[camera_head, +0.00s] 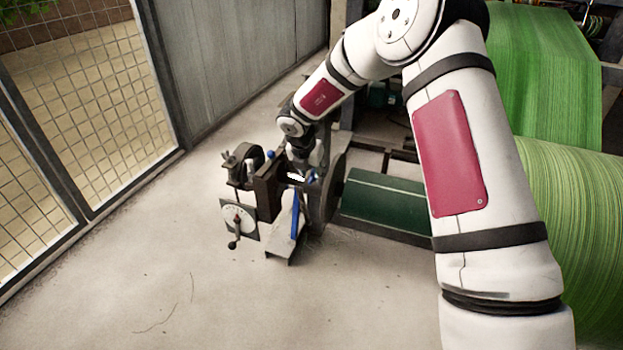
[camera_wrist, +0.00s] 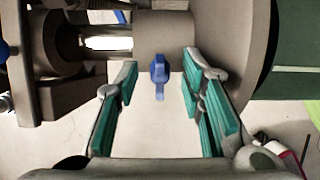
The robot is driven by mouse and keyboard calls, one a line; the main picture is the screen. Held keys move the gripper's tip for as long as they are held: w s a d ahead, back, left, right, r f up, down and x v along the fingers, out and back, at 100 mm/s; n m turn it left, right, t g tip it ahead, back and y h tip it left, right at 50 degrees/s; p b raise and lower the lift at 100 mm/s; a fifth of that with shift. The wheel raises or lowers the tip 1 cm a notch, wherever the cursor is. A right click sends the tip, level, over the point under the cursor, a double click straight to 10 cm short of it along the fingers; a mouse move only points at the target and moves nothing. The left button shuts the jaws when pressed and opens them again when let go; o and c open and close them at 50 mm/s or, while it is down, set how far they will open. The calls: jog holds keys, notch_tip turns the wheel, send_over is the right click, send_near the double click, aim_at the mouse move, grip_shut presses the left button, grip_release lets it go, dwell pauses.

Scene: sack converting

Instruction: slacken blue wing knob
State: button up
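The blue wing knob (camera_wrist: 158,75) sits on a grey-brown cylindrical collar (camera_wrist: 163,32) on a shaft in the wrist view. Its narrow wing points toward my gripper. My gripper (camera_wrist: 160,95) is open, with its two teal-padded fingers apart on the left and right of the knob. I see no contact between the pads and the knob. In the head view my gripper (camera_head: 304,165) is small and partly hidden among the machine parts. A bit of blue (camera_head: 311,175) shows beside it there, but I cannot tell whether it is the knob.
A large round flange (camera_wrist: 240,50) stands right of the collar, and a bracket (camera_wrist: 52,98) is at the left. In the head view a dial with a crank (camera_head: 238,218) stands left. Green rolls (camera_head: 570,200) are at right. A mesh fence (camera_head: 85,110) bounds the clear floor at left.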

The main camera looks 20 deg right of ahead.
jog(key=shift+w+d+f, duration=0.15)
jog(key=shift+w+f, duration=0.05)
jog(key=shift+f, duration=0.2)
grip_shut()
jog(key=shift+s+r+n+p, duration=0.1)
jog(key=shift+n+p, duration=0.3)
jog(key=shift+p, duration=0.45)
